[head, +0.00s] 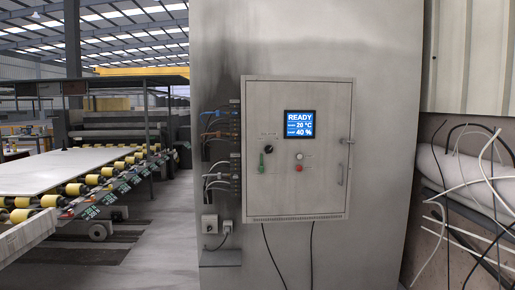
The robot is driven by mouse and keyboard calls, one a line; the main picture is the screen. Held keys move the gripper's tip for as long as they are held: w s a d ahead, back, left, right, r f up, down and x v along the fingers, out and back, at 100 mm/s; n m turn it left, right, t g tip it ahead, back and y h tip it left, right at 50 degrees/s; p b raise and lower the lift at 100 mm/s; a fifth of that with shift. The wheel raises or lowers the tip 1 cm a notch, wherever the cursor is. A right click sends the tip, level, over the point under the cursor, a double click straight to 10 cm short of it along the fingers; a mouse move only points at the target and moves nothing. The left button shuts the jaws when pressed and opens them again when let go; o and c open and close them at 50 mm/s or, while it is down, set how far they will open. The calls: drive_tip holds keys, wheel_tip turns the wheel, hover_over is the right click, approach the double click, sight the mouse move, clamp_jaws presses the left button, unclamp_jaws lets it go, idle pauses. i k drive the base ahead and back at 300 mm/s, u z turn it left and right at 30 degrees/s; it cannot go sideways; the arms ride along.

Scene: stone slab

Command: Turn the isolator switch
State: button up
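A grey control cabinet (325,195) is mounted on a pale wall in the head view. Its door carries a black rotary knob (268,149) with a small label above it, and a green part (261,163) below the knob. A small grey box (209,224) with a dark knob sits low on the wall, left of the cabinet. I cannot tell which of these knobs is the isolator switch, and their markings are too small to read. My gripper is not in view.
A lit screen (299,124) reads READY, 20 °C and 40 %. A red button (299,169) and a door handle (341,174) are on the cabinet. Cables (221,125) run along its left side. A roller conveyor (75,190) stands left; loose wires (475,200) hang right.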

sight(268, 149)
drive_tip(key=z, duration=0.1)
drive_tip(key=i, duration=2.95)
drive_tip(key=u, duration=0.25)
